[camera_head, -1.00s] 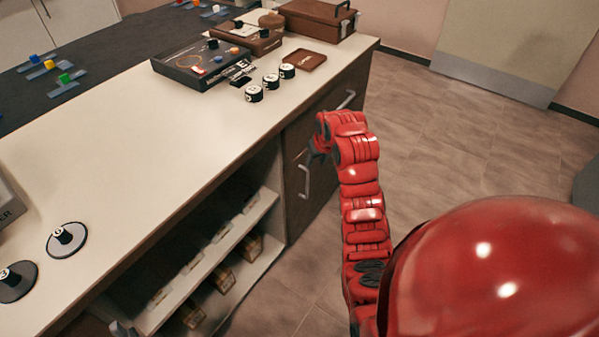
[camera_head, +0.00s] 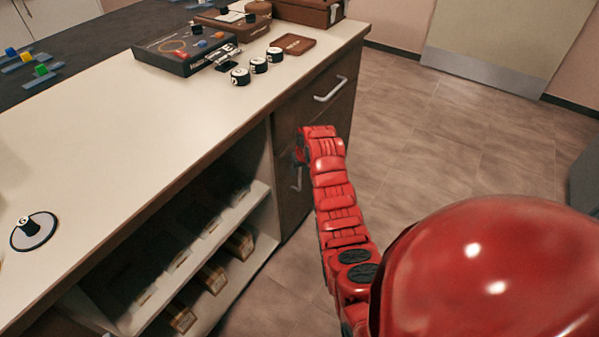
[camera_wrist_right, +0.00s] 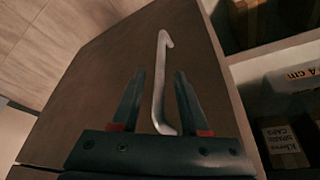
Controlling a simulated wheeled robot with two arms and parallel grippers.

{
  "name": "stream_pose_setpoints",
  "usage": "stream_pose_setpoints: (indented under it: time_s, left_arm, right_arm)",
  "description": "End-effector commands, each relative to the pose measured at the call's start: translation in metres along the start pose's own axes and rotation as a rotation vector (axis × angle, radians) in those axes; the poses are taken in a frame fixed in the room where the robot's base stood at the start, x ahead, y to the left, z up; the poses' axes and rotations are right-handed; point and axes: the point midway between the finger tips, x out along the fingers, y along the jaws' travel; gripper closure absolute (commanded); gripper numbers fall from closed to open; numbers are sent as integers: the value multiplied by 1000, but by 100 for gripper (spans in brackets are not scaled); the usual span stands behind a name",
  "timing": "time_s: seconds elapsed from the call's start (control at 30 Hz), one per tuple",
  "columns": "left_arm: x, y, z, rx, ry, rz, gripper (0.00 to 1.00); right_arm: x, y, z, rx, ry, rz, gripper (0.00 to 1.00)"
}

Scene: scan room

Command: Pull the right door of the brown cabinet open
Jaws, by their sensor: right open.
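The brown cabinet's right door (camera_head: 290,200) is below a drawer, at the far end of the counter, and looks shut. Its pale bar handle (camera_head: 297,178) is partly hidden by my right arm in the head view. In the right wrist view the door (camera_wrist_right: 110,75) fills the middle, and the handle (camera_wrist_right: 160,85) runs between the two open fingers of my right gripper (camera_wrist_right: 158,100). I cannot tell whether the fingers touch the handle. In the head view my right gripper (camera_head: 301,155) is in front of the door. My left gripper is not in view.
A drawer with a handle (camera_head: 331,89) is above the door. Open shelves (camera_head: 215,245) with small boxes are left of it.

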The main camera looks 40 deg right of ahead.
Motion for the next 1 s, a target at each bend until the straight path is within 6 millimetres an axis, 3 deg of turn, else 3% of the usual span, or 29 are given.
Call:
stream_pose_setpoints:
  time_s: [0.4, 0.43, 0.67, 1.0]
  left_arm:
    - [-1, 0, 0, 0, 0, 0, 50]
    - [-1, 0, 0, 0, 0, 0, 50]
    - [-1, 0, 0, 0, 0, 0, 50]
    - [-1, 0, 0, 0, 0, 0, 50]
  right_arm:
    - [8, 0, 1, 0, -3, 0, 55]
    - [8, 0, 1, 0, -3, 0, 57]
    - [8, 0, 1, 0, -2, 0, 98]
    - [8, 0, 1, 0, -2, 0, 100]
